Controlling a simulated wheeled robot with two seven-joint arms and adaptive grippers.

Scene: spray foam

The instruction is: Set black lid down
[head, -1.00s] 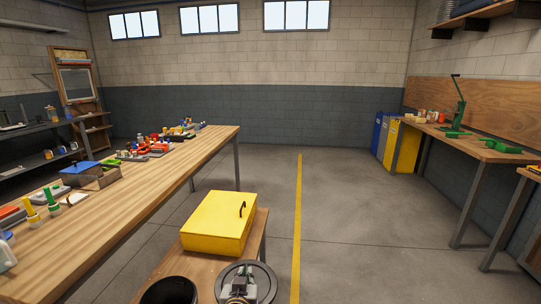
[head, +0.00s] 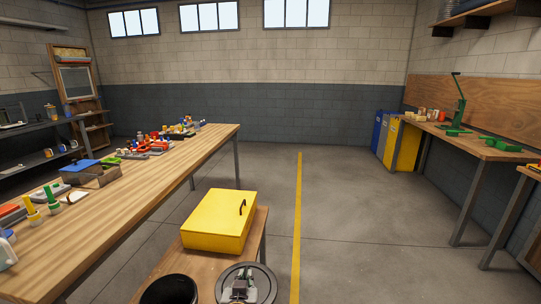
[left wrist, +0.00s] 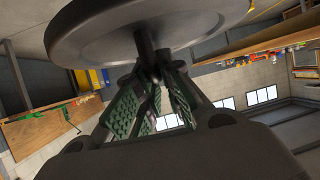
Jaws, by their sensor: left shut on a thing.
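The black lid (head: 268,283) is a round dark disc at the bottom of the head view, right of an open black container (head: 170,289). My left gripper (head: 240,291) is over the lid and shut on its knob. In the left wrist view, the lid (left wrist: 95,38) spans the top of the picture. Its stem is pinched between the green-padded fingers of the left gripper (left wrist: 153,78). I cannot tell whether the lid touches the small wooden table (head: 203,263) below. My right gripper is not in view.
A yellow box (head: 212,225) with a black handle stands on the small table, just behind the lid and container. A long wooden bench (head: 130,205) with several items runs along the left. Open floor (head: 370,230) lies to the right, past a yellow line (head: 297,220).

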